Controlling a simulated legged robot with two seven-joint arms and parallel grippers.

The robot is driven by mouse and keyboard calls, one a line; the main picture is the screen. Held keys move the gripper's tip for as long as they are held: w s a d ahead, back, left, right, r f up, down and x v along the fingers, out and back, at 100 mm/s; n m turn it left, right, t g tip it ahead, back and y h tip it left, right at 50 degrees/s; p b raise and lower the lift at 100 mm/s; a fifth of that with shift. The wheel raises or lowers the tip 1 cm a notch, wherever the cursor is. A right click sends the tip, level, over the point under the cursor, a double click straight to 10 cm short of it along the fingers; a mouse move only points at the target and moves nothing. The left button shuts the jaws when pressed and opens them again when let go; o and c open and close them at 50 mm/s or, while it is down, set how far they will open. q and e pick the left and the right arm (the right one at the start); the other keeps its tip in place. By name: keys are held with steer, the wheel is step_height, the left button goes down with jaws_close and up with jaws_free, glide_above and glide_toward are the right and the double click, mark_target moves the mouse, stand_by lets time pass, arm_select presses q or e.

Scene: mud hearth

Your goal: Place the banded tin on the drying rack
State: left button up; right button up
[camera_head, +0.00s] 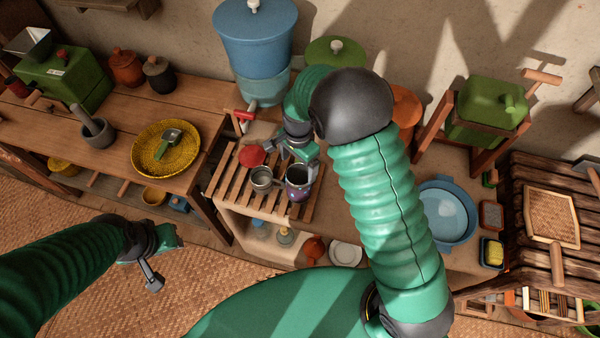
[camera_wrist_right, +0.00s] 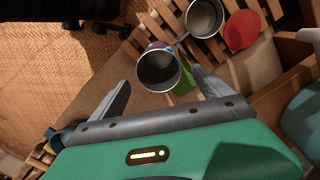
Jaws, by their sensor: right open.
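The banded tin (camera_head: 299,186), a dark cup with a purple, patterned outside, appears upright at the right part of the slatted wooden drying rack (camera_head: 223,188). In the right wrist view the tin (camera_wrist_right: 158,70) shows its open mouth and a strip of blue and purple side. My right gripper (camera_head: 294,160) is just behind and above the tin in the head view. In the wrist view its open fingers (camera_wrist_right: 163,85) lie either side of the tin's near end, with no clear contact. My left gripper (camera_head: 152,258) hangs over the woven mat; its jaw gap is unclear.
A metal cup (camera_head: 262,176) stands on the rack beside the tin, with a red round thing (camera_head: 252,156) behind it. A blue water container (camera_head: 255,40) stands behind. A blue basin (camera_head: 446,212) is to the right. The left table holds a yellow tray (camera_head: 150,160).

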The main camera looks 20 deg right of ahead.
steer(key=s+d+r+n+t, duration=0.1)
steer(key=s+r+n, duration=0.3)
steer(key=s+n, duration=0.2)
steer(key=s+d+r+n+t, duration=0.1)
steer(key=s+d+r+n, duration=0.1)
steer(key=s+r+n, duration=0.3)
steer(key=s+n, duration=0.2)
steer(key=s, duration=0.1)
steer(key=shift+s+t, duration=0.25)
steer(key=shift+t, duration=0.05)
steer(key=shift+w+f, duration=0.1)
steer(key=shift+a, duration=0.15)
stand_by(2.0)
